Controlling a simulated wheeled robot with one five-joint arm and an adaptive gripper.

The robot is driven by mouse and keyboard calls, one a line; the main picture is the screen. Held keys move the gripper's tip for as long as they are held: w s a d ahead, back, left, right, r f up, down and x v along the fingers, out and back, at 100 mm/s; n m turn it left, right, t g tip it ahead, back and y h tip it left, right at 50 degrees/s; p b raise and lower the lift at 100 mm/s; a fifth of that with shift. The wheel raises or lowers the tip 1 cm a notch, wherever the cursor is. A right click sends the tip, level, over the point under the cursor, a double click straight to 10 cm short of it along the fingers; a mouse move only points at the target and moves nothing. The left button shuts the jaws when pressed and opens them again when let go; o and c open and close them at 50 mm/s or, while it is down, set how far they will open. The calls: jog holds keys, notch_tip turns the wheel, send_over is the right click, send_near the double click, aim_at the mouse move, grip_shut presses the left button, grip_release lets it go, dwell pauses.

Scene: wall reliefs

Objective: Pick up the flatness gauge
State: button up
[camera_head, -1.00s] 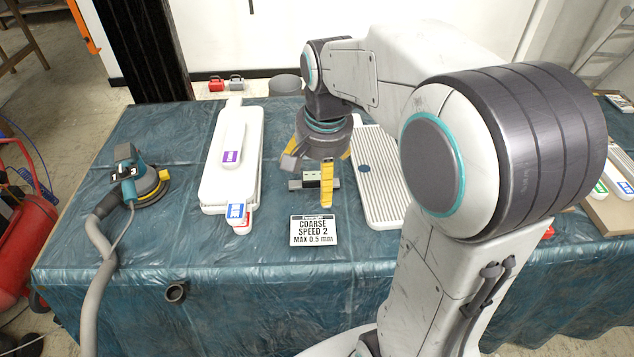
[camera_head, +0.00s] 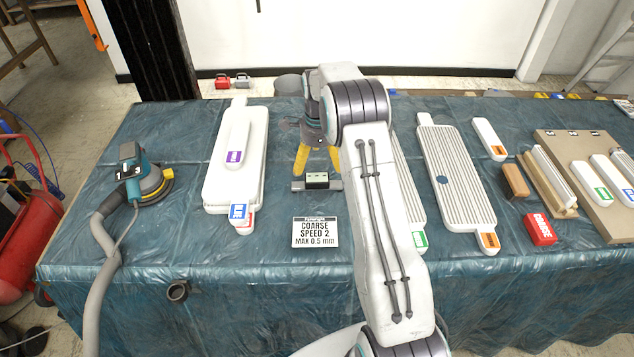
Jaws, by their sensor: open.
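The flatness gauge, a small grey bar with a dark block and a pale green face on top (camera_head: 317,181), lies on the blue-covered table behind the white sign. My gripper (camera_head: 318,167) points down just behind and above the gauge, its yellow fingers spread apart and empty. Whether a finger touches the gauge cannot be told from this angle. My arm covers the table to the right of the gauge.
A sign reading "COARSE SPEED 2 MAX 0.5 mm" (camera_head: 316,232) stands in front of the gauge. A white relief panel (camera_head: 222,185) and a sander (camera_head: 146,175) are to the left. Ribbed panels (camera_head: 455,175), a red block (camera_head: 540,229) and a brown board (camera_head: 590,215) are to the right.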

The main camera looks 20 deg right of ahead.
aim_at(317, 179)
jog(key=shift+w+d+f+m, duration=0.1)
jog(key=shift+f+m, duration=0.05)
jog(key=shift+f, duration=0.4)
jog(key=shift+w+d+f+m, duration=0.1)
jog(key=shift+f+m, duration=0.05)
jog(key=shift+f, duration=0.4)
jog(key=shift+w+a+f+p, duration=0.1)
jog(key=shift+f+p, duration=0.35)
jog(key=shift+f, duration=1.15)
jog(key=shift+w+a+f+p, duration=0.1)
jog(key=shift+f+p, duration=0.35)
jog(key=shift+f, duration=1.1)
jog(key=shift+c, duration=0.3)
jog(key=c, duration=1.2)
jog(key=shift+c, duration=0.6)
jog(key=shift+r, duration=0.2)
